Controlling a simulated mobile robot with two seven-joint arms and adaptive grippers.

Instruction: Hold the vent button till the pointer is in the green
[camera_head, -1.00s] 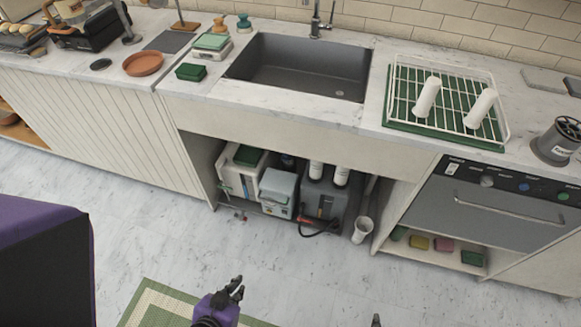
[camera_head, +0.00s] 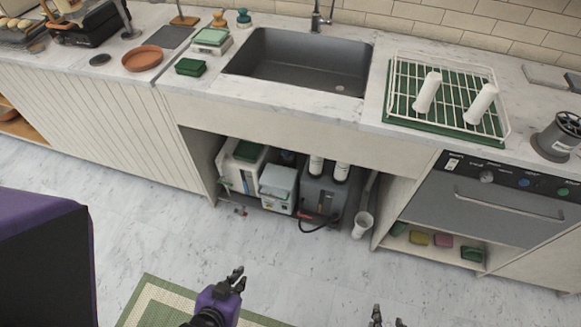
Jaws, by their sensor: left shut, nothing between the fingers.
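No vent button or pointer can be made out at this size. Under the sink stands a pale blue-grey box (camera_head: 278,187) with small marks on its front. Beside it is a dark grey unit (camera_head: 323,198) with two white cylinders on top and a red-handled part low in front. My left gripper (camera_head: 240,277), on a purple wrist, is shut and empty over the floor in front of the cabinet, apart from these units. My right gripper (camera_head: 387,317) shows only its fingertips at the bottom edge. They stand apart with nothing seen between them.
A white container with a green top (camera_head: 242,168) stands left in the sink cabinet, and a white cup (camera_head: 362,224) at its right. The sink (camera_head: 297,62) is above. A dishwasher (camera_head: 490,205) is at the right. The floor before the cabinet is clear, with a green-bordered mat (camera_head: 150,300).

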